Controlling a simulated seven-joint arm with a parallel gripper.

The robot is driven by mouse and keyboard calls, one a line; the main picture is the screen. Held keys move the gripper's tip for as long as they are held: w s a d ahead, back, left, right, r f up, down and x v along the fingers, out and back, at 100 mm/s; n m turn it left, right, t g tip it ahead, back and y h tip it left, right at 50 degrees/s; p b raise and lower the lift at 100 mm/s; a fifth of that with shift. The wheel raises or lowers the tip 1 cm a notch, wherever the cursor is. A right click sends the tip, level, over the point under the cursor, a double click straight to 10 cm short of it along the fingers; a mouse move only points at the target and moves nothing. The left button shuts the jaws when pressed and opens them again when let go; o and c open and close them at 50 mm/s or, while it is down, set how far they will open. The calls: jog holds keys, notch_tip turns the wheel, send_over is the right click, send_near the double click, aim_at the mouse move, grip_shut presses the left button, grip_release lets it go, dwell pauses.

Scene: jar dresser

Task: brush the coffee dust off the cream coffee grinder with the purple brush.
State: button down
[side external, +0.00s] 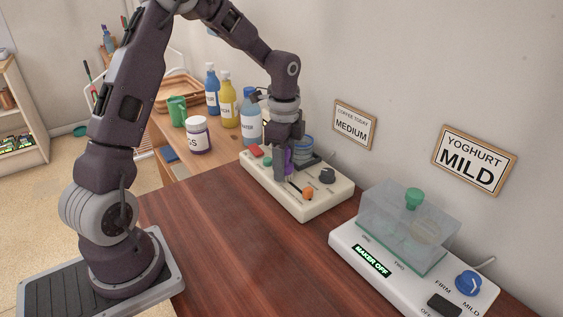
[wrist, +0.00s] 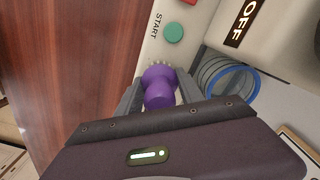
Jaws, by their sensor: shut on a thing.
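The cream coffee grinder (side external: 318,207) stands on the dark wooden table near the wall, with red, green, orange and black controls on top. Part of its top, with a green button and the word START, shows in the wrist view (wrist: 158,48). My gripper (side external: 284,168) is shut on the purple brush (wrist: 160,88) and holds it over the grinder's top. The brush's pale bristles show at its far end; I cannot tell whether they touch the surface. A blue-rimmed clear container (wrist: 228,78) is beside my gripper. I cannot make out coffee dust.
A white yoghurt maker (side external: 345,240) with a clear cover stands to the right; its display reads MAKER OFF. Several bottles, including a yellow one (side external: 228,108), and a white jar (side external: 198,136) stand behind at left. The wooden table (side external: 235,235) is clear in front of the grinder.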

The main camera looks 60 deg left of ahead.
jog(key=shift+d, duration=0.85)
jog(key=shift+a, duration=1.95)
jog(key=shift+d, duration=1.95)
jog(key=shift+a, duration=1.85)
jog(key=shift+d, duration=1.8)
jog(key=shift+a, duration=1.75)
jog(key=shift+d, duration=1.6)
jog(key=shift+d+r, duration=0.15)
jog(key=shift+d, duration=0.05)
jog(key=shift+r, duration=3.95)
